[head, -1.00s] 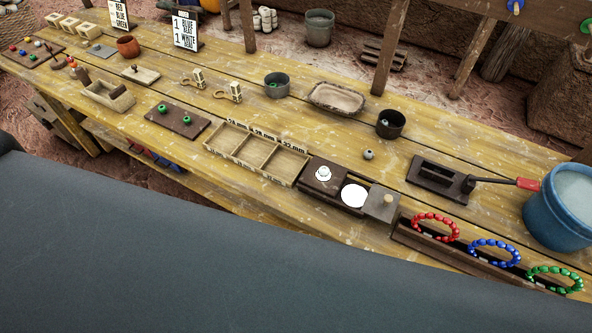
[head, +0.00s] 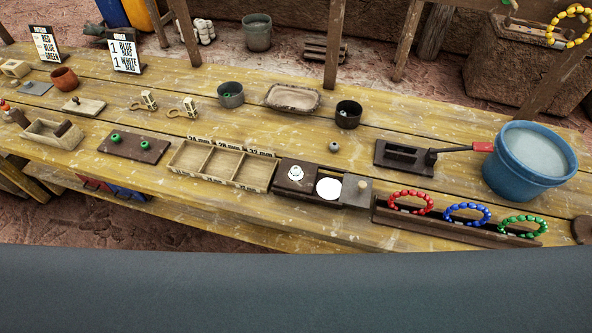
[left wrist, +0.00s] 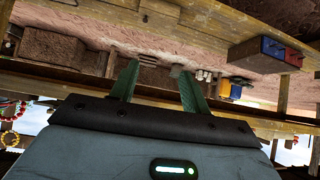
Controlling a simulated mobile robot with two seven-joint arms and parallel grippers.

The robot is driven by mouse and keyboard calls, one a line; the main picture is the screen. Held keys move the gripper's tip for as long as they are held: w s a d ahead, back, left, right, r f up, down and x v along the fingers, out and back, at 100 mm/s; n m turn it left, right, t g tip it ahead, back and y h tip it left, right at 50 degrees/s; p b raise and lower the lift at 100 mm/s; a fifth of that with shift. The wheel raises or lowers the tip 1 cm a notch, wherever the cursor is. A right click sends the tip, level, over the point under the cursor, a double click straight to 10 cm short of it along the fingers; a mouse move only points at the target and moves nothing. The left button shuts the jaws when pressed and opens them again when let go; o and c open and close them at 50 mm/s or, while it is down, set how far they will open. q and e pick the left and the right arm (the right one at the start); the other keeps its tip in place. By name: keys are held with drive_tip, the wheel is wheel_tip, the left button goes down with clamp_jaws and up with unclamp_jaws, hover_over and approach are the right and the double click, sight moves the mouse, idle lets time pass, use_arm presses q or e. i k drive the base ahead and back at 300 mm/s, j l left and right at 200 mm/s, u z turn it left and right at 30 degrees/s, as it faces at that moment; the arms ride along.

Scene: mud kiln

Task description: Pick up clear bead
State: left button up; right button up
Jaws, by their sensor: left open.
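I cannot single out a clear bead for certain. A small greyish bead (head: 334,147) lies alone on the wooden table, in front of a dark cup (head: 348,113) that holds something small and pale. A grey cup (head: 230,94) holds something small and greenish. My left gripper (left wrist: 160,68) shows only in the left wrist view, with its two green fingers apart and nothing between them. Its camera sees the scene upside down, and no bead is near the fingers. My right gripper is in neither view.
On the table (head: 420,110) stand a three-part sorting tray (head: 222,164), a dark board (head: 133,147) with green beads, a shallow dish (head: 292,97), a rack (head: 455,226) with red, blue and green bracelets, and a blue bucket (head: 530,165). Bare wood surrounds the lone bead.

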sight(295, 171)
drive_tip(key=j+z, duration=0.15)
drive_tip(key=z, duration=1.5)
drive_tip(key=k+j, duration=0.85)
drive_tip(key=j, duration=0.25)
drive_tip(key=i, duration=0.45)
